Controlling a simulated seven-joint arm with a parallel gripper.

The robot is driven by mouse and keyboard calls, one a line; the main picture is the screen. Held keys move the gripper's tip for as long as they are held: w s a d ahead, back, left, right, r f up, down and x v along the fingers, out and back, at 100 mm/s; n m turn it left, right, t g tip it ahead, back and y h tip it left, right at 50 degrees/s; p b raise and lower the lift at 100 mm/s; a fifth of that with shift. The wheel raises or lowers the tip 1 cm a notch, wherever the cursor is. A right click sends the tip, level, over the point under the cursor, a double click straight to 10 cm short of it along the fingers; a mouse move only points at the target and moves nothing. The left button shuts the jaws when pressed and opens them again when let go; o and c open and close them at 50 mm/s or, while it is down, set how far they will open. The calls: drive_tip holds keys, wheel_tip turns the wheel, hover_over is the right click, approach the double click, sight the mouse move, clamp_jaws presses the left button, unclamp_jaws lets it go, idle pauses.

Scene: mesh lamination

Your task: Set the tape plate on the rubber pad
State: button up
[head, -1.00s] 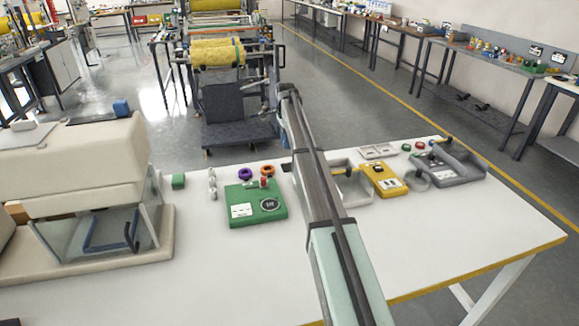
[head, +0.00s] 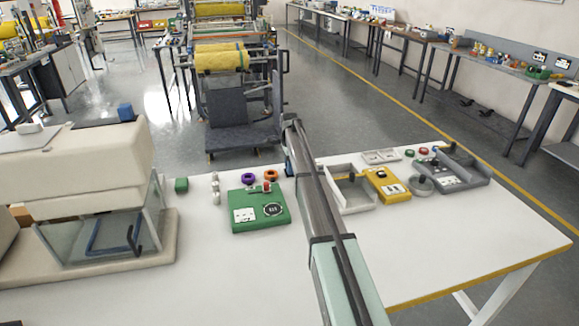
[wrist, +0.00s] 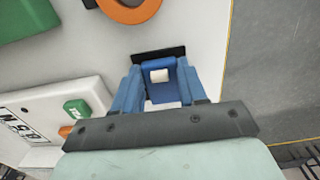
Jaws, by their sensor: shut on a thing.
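My gripper (wrist: 161,84) is shut on a small blue piece with a white square on it, which I take for the tape plate (wrist: 152,63). The plate sits between the blue fingers. A flat black piece, which looks like the rubber pad (wrist: 173,51), shows just past the plate and partly under it. Whether plate and pad touch, I cannot tell. In the head view my gripper (head: 289,166) is at the far end of my arm, low over the white table, right of the orange ring. The plate and pad are not clear there.
An orange ring (wrist: 130,8) lies close to the pad. A white labelled box (wrist: 62,118) is left of my gripper. A green device (head: 259,209) stands left of my arm. A grey tray (head: 350,190) and a yellow device (head: 387,186) stand right. The front table is clear.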

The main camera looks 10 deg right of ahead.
drive_tip(key=shift+f, duration=0.1)
drive_tip(key=o, duration=1.1)
drive_tip(key=shift+o, duration=0.2)
wheel_tip(320, 180, up, 12)
